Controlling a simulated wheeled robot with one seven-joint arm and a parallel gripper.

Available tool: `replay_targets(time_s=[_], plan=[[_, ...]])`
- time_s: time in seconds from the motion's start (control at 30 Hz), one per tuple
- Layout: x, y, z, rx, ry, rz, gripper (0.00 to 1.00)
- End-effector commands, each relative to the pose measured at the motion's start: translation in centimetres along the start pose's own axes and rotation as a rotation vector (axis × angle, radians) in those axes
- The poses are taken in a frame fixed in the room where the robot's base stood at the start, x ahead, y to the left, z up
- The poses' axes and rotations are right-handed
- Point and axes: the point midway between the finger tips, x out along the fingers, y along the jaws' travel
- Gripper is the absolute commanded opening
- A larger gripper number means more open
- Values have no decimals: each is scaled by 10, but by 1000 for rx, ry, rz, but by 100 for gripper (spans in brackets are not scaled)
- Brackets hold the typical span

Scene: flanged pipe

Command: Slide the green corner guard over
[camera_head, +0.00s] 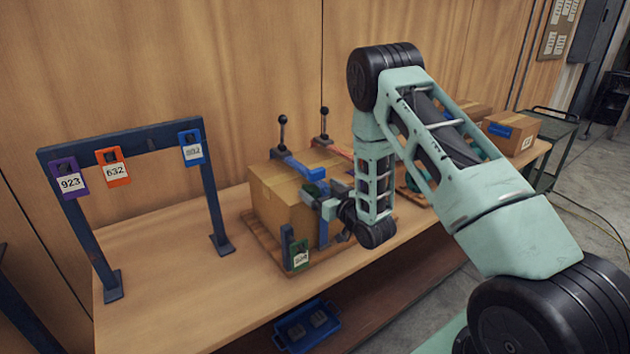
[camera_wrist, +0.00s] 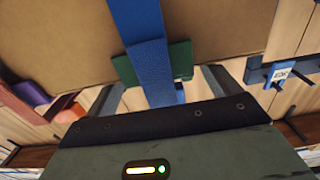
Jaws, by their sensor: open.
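The green corner guard (camera_wrist: 181,59) sits at an edge of the cardboard box (camera_head: 275,190), with the blue strap (camera_wrist: 150,70) passing over its middle. In the head view the guard (camera_head: 316,188) is small and partly hidden by my gripper (camera_head: 322,203). The blue strap (camera_head: 324,232) also runs down the box's near side. In the wrist view my gripper (camera_wrist: 162,88) is open, with one finger on each side of the guard and strap. I cannot tell whether the fingers touch the guard.
The box stands on a wooden pallet (camera_head: 263,238) on the bench (camera_head: 170,260). Levers with blue (camera_head: 283,135) and red (camera_head: 323,125) bases stand behind it. A dark rack (camera_head: 125,140) holds purple, orange and blue tags at left. A green tag (camera_head: 299,256) hangs in front.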

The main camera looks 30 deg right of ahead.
Motion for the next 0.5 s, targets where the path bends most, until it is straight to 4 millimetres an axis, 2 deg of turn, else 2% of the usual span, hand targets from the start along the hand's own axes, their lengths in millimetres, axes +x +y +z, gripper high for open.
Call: replay_targets(time_s=[0.1, 0.2, 0.5], plan=[[17, 0, -2, -1, 2, -2, 89], [26, 0, -1, 0, 0, -1, 89], [34, 0, 0, 1, 0, 0, 89]])
